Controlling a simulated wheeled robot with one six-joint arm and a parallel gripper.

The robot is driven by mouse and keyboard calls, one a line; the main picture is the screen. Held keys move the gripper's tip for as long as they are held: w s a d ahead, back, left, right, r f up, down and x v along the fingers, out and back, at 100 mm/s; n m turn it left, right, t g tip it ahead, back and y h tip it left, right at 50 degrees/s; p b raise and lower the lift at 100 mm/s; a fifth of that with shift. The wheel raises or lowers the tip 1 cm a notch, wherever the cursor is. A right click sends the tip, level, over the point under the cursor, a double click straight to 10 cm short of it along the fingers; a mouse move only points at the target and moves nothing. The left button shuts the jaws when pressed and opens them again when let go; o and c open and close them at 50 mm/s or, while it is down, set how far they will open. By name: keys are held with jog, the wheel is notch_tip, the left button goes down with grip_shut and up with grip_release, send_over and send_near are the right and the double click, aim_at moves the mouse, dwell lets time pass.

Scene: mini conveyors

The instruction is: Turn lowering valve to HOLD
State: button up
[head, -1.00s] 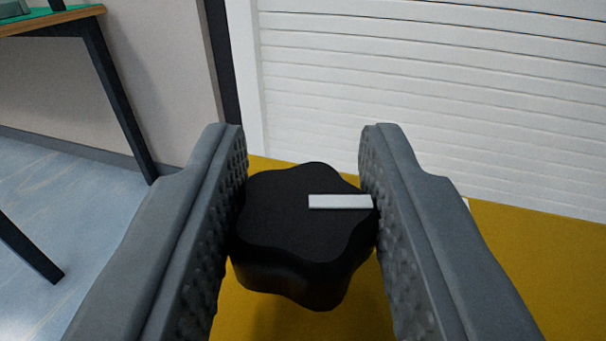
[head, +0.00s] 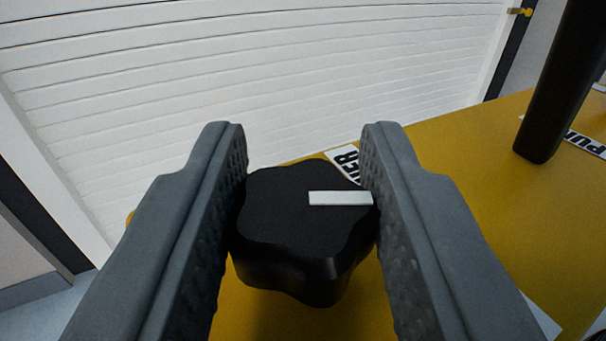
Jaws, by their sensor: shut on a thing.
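The lowering valve is a black lobed knob (head: 285,225) with a white pointer bar (head: 340,198) on its top. It sits over a yellow surface (head: 450,155) in the middle of the head view. My gripper (head: 304,200) is shut on the knob, one grey ridged finger on its left side and one on its right. The pointer bar points toward the right finger. A white label (head: 345,162) with black letters lies behind the knob, partly hidden by the right finger and the knob. I cannot read a HOLD mark.
A black upright bar or handle (head: 560,85) stands at the right on the yellow surface, near another partly hidden label (head: 590,143). A white slatted shutter (head: 260,70) fills the back. A yellow fitting (head: 521,12) is at its upper right.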

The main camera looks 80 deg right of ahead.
jog(key=shift+m+g, duration=0.4)
jog(key=shift+g, duration=0.2)
jog(key=o, duration=1)
jog(key=shift+c, duration=0.2)
jog(key=s+a, duration=0.1)
jog(key=a, duration=1.6)
jog(key=shift+s+a, duration=0.2)
jog(key=shift+s, duration=0.05)
